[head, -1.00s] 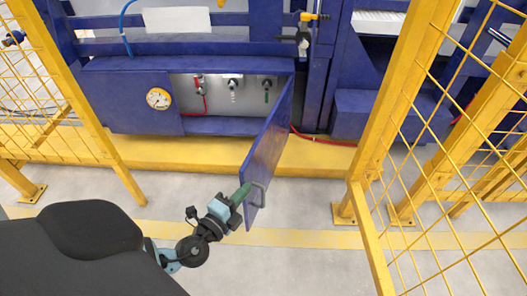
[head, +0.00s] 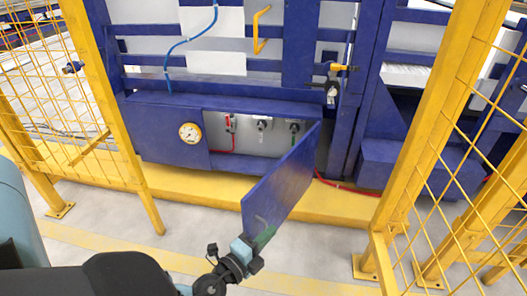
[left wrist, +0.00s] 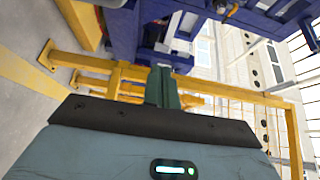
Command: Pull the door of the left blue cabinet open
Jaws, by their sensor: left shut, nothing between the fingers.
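The left blue cabinet's door (head: 285,180) stands well open in the head view, swung out from its right side toward me. The cabinet (head: 168,140) shows its pale interior with valves. My left gripper (head: 263,238) is at the lower free end of the door, close to a faintly visible handle; whether it touches the door I cannot tell. In the left wrist view its green fingers (left wrist: 163,88) are together with nothing seen between them. My right gripper is not in view.
Yellow mesh fences stand at the left (head: 110,120) and right (head: 430,140). A yellow base ledge (head: 190,188) runs below the cabinet. A red hose (head: 345,187) lies right of the door. Grey floor (head: 330,240) is open in front.

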